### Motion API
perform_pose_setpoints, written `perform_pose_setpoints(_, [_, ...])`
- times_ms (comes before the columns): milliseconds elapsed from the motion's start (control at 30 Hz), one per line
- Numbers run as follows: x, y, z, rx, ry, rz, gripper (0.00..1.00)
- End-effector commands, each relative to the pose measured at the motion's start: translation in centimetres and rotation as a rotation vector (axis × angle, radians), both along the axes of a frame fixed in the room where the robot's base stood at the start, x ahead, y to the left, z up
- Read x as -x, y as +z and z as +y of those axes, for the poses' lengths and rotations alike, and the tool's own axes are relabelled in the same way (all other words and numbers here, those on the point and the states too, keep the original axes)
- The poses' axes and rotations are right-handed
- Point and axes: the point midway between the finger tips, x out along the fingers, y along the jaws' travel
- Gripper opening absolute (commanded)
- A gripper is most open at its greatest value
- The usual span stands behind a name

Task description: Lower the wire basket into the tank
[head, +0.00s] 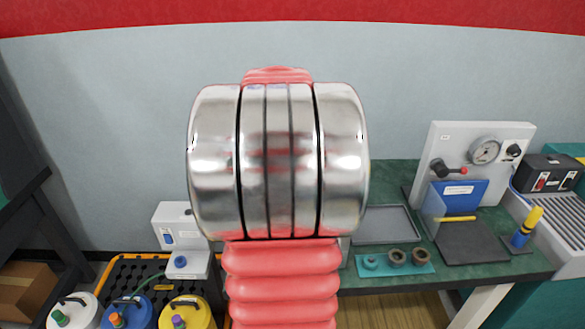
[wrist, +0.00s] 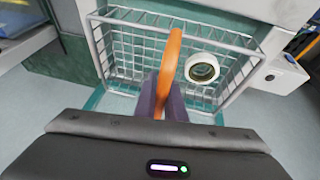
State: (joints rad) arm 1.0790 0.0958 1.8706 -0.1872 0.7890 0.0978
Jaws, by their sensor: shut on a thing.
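In the wrist view, my gripper (wrist: 160,100) is shut on the orange handle (wrist: 172,62) of the wire basket (wrist: 126,48). The basket is an open grid of pale metal wire, lying beyond the fingertips. A round white part with a dark centre (wrist: 202,68) shows inside the basket, on the right of the handle. In the head view, my own arm fills the middle and hides the gripper and basket. I cannot make out the tank for certain in either view, nor how high the basket is.
In the head view, a green bench at the right holds a grey tray (head: 384,224), a teal mat with dark rings (head: 396,262) and a white gauge panel (head: 483,140). Several capped containers (head: 187,313) stand at lower left. A white box (wrist: 277,76) is right of the basket.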

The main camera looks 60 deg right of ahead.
Motion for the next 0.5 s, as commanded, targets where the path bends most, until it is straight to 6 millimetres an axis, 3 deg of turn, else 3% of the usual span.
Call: perform_pose_setpoints(500, [0.0, -1.8, 0.0, 0.000, 0.000, 0.000, 0.00])
